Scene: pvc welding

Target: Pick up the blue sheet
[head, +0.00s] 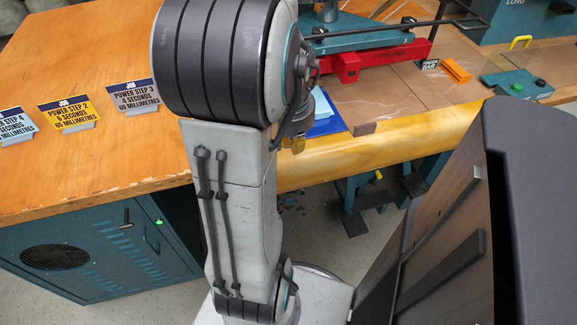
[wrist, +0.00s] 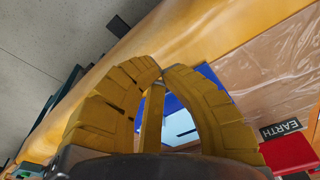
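A dark blue sheet (head: 336,126) lies flat near the front edge of the wooden table, partly hidden by my arm. A smaller light blue piece (head: 321,107) lies on it. My gripper (head: 296,144) shows only in part, beside the left side of the sheet at the table edge. In the wrist view my yellow gripper fingers (wrist: 161,70) curve in with their tips close together. The blue sheet (wrist: 206,72) shows behind and between them, and the light blue piece (wrist: 180,128) shows in the gap. I cannot tell whether the fingers touch the sheet.
A red and teal machine (head: 370,48) stands behind the sheet. The EARTH BAR label (head: 430,64) and an orange block (head: 456,71) are to its right. Several job cards stand at the left, including a yellow one (head: 70,113). Teal pedals (head: 365,195) are below the table.

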